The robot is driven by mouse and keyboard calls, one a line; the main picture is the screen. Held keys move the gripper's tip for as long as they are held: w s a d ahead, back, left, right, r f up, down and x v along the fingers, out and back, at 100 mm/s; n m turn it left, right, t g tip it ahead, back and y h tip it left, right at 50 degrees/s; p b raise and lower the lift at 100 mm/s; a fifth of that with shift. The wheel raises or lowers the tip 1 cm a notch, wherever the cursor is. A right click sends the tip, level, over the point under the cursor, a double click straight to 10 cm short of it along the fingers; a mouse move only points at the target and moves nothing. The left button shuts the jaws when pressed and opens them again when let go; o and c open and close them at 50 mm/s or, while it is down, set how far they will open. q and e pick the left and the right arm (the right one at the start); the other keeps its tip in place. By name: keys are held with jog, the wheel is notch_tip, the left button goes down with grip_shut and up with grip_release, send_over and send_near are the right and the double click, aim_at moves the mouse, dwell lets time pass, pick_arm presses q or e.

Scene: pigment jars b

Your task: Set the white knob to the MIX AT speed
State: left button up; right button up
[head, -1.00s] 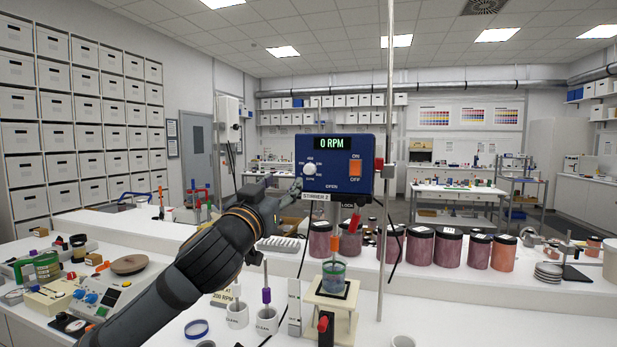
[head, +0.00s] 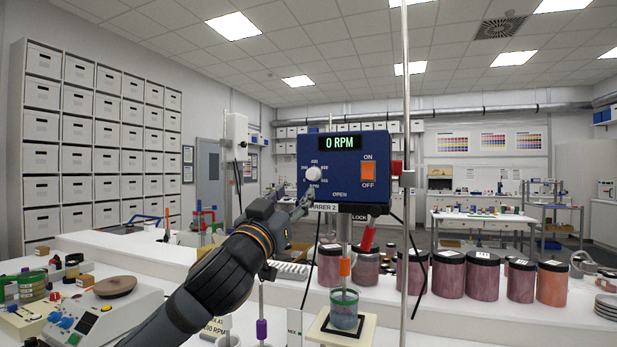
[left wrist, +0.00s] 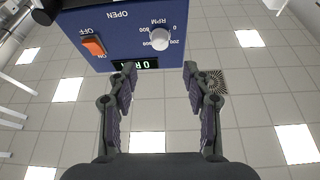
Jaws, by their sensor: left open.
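The white knob (head: 313,174) is on the front of the blue stirrer box (head: 335,193), inside a ring of small speed marks. Where it points is too small to tell. The display (head: 340,143) reads 0 RPM. My left gripper (head: 305,197) is open, just below and left of the knob, and appears apart from it. In the left wrist view, which is upside down, the knob (left wrist: 160,39) lies beyond the gap between the open fingertips (left wrist: 159,68). My right gripper is out of view.
An orange ON/OFF switch (head: 368,172) is right of the knob. A metal rod (head: 405,230) stands by the box. A beaker (head: 344,308) is below it, and dark-lidded jars (head: 448,272) stand to the right.

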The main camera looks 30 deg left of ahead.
aim_at(311, 176)
pick_arm(q)
jog(key=p+x, duration=0.7)
jog(key=x, duration=0.1)
jog(key=shift+w+a+r, duration=0.1)
jog(key=shift+w, duration=0.6)
jog(key=shift+c, duration=0.4)
jog(key=shift+c, duration=1.3)
grip_shut()
